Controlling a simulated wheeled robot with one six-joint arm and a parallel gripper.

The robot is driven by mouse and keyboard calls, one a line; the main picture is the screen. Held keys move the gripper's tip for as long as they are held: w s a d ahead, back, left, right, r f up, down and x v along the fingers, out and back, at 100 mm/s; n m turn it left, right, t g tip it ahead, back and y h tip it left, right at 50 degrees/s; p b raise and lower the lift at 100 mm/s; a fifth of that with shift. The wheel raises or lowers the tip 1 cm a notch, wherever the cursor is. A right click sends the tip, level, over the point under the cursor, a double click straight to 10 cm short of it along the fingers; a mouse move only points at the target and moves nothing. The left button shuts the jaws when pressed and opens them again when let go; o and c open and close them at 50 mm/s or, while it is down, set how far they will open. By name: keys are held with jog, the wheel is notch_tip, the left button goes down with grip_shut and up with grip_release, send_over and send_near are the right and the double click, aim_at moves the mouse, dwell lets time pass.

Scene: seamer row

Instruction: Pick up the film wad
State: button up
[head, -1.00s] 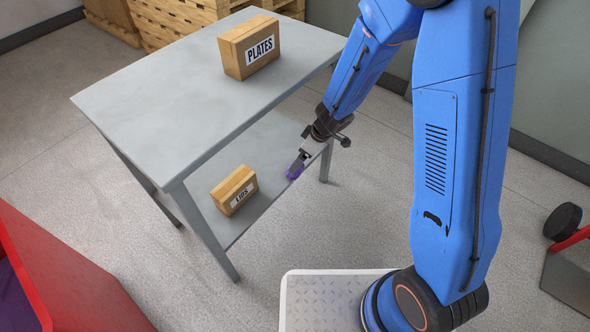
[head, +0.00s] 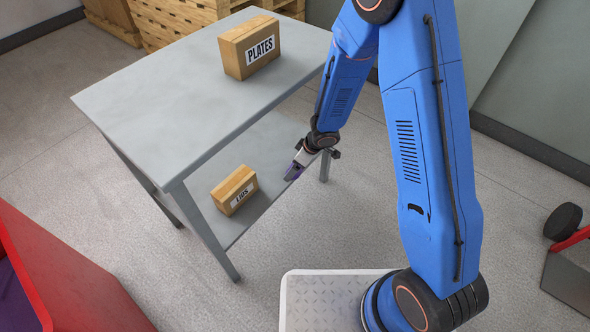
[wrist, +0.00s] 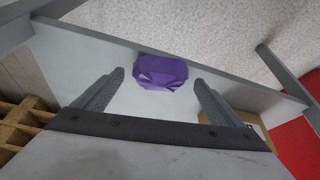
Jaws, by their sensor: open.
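The film wad (wrist: 160,72) is a crumpled purple lump on the grey lower shelf (wrist: 75,58) of a table, seen in the wrist view. It lies ahead of my open gripper (wrist: 160,82), roughly centred just beyond the two fingertips, and I cannot tell the exact gap. In the head view my gripper (head: 296,170) reaches in at the right end of the lower shelf, below the tabletop.
A carton marked PLATES (head: 249,47) stands on the tabletop (head: 165,95). A smaller carton (head: 234,190) sits on the lower shelf, left of my gripper. A table leg (head: 325,162) is close on the right. A red bin (head: 70,280) stands at lower left.

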jog(key=shift+x, duration=0.9)
jog(key=c, duration=1.1)
jog(key=shift+r, duration=0.15)
